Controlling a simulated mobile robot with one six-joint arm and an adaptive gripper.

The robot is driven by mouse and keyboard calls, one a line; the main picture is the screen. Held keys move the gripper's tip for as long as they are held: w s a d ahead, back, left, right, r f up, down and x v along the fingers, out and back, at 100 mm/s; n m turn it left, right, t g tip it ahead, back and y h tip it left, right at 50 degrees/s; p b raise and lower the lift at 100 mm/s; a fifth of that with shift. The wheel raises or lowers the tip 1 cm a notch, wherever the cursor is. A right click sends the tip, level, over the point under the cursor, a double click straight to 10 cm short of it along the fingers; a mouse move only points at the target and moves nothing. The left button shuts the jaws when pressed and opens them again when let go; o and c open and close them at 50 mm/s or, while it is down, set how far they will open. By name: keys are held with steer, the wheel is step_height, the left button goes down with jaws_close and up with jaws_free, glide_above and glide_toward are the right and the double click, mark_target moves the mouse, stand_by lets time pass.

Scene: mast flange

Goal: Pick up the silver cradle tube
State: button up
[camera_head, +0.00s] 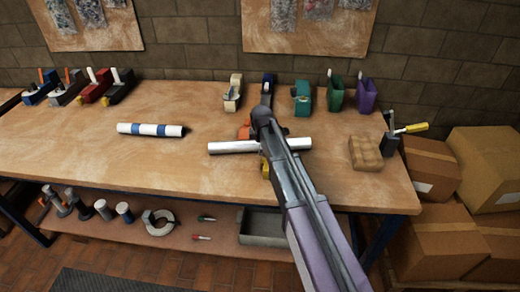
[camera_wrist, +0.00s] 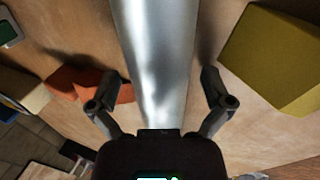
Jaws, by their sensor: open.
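The silver cradle tube (camera_head: 230,147) lies crosswise on the wooden bench in the head view, with an orange block (camera_head: 244,132) behind it and a yellow one (camera_head: 265,168) in front. In the wrist view the tube (camera_wrist: 160,50) runs from the top edge down to my palm. My gripper (camera_wrist: 159,78) is open, with one finger on each side of the tube and a gap showing on both sides. The orange block (camera_wrist: 110,90) is left of the tube there, the yellow block (camera_wrist: 275,60) right. In the head view my arm hides the fingers and part of the tube.
A white-and-blue striped tube (camera_head: 152,130) lies to the left on the bench. A tan block (camera_head: 366,153) and a yellow-handled clamp (camera_head: 405,130) are at the right. Small holders and bins (camera_head: 303,98) line the back. Bare bench (camera_head: 100,165) is free at front left.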

steer(key=shift+f, duration=0.1)
stand_by(0.6)
steer(key=c, duration=1.3)
